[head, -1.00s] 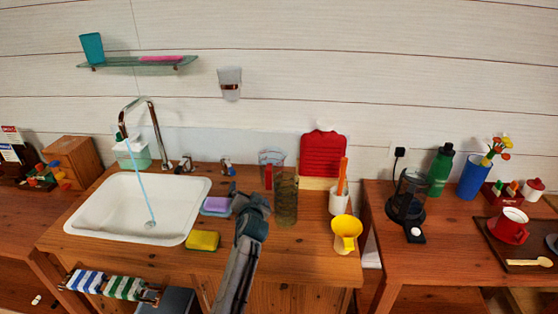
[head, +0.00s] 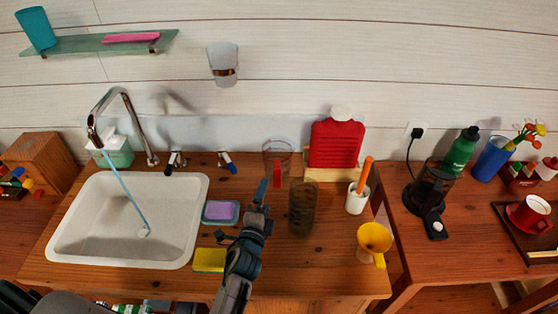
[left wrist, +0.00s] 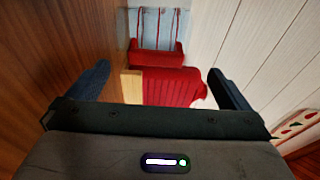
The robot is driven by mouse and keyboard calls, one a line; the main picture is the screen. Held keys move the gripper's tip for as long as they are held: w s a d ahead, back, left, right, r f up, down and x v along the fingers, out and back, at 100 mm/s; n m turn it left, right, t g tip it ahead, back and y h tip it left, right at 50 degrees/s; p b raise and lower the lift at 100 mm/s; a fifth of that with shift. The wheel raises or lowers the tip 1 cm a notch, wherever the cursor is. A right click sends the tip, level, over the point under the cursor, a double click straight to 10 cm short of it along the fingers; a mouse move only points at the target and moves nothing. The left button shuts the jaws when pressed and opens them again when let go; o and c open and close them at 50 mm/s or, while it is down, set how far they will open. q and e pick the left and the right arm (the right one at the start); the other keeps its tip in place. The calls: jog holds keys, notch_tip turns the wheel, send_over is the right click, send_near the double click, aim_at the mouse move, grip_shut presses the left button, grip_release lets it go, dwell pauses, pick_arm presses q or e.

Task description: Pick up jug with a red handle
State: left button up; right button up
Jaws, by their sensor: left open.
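The clear jug (head: 277,158) with a red handle (head: 281,172) stands upright at the back of the wooden counter, against the wall. In the left wrist view the jug (left wrist: 158,27) is ahead near the top, its red handle (left wrist: 155,54) showing between the fingers' directions. My left gripper (head: 261,195) is open and empty, just in front of the jug and apart from it. In the left wrist view the dark fingers (left wrist: 160,84) are spread wide. My right gripper is not in view.
A dark glass (head: 302,208) stands close right of my left gripper. A red board (head: 336,144) on a wooden block is right of the jug. A sponge dish (head: 220,212) and the sink (head: 75,215) are left. A white pot (head: 357,200) and yellow funnel (head: 374,240) stand right.

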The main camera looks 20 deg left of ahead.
aim_at(274, 187)
pick_arm(q)
jog(key=w, duration=0.3)
jog(key=shift+w, duration=0.4)
jog(key=w, duration=0.4)
jog(key=w+b, duration=0.1)
jog(key=w, duration=0.1)
jog(key=shift+f, duration=0.35)
jog(key=shift+s+a+r, duration=0.1)
jog(key=shift+s, duration=0.05)
jog(key=shift+c, duration=1.3)
jog(key=c, duration=0.9)
